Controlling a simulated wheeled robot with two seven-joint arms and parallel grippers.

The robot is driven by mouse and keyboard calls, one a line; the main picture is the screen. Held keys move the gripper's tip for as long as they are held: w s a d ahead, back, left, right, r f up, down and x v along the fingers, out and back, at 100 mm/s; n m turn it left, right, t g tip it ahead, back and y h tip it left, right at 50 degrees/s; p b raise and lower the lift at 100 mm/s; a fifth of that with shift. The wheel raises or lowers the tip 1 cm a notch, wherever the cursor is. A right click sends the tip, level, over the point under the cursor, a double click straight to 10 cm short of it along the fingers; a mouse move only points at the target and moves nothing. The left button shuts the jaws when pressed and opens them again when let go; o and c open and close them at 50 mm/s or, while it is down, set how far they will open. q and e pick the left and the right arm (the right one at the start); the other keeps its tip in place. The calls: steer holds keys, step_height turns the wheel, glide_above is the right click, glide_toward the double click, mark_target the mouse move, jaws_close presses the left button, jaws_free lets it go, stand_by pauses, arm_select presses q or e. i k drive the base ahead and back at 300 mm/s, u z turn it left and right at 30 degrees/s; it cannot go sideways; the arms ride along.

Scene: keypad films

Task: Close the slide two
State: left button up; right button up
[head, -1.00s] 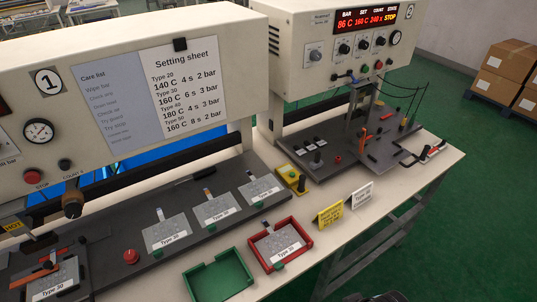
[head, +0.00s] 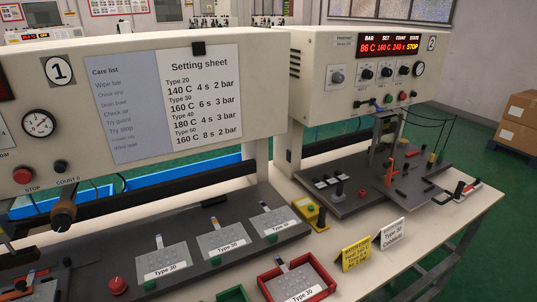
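Machine two (head: 350,62), a cream press with a number 2 badge, stands at the right in the head view. Its display (head: 388,47) reads 86 C, 160 C, 240 and STOP. Below it a dark base plate (head: 352,200) carries a slide plate (head: 425,190) that juts out to the right, past the base. An orange-red lever (head: 390,170) stands on the plate, and a red and black handle (head: 462,188) lies at its right end. Thin dark cables hang above it. Neither of my grippers is in view.
Machine one (head: 130,100) fills the left, with a setting sheet (head: 203,95). Several Type 30 film pieces (head: 222,240) lie on its base, another in a red tray (head: 262,290). Yellow (head: 356,253) and white (head: 393,233) cards stand on the bench. Boxes (head: 518,125) stand at far right.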

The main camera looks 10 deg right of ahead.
mark_target(409, 190)
steer(key=z, duration=1.4)
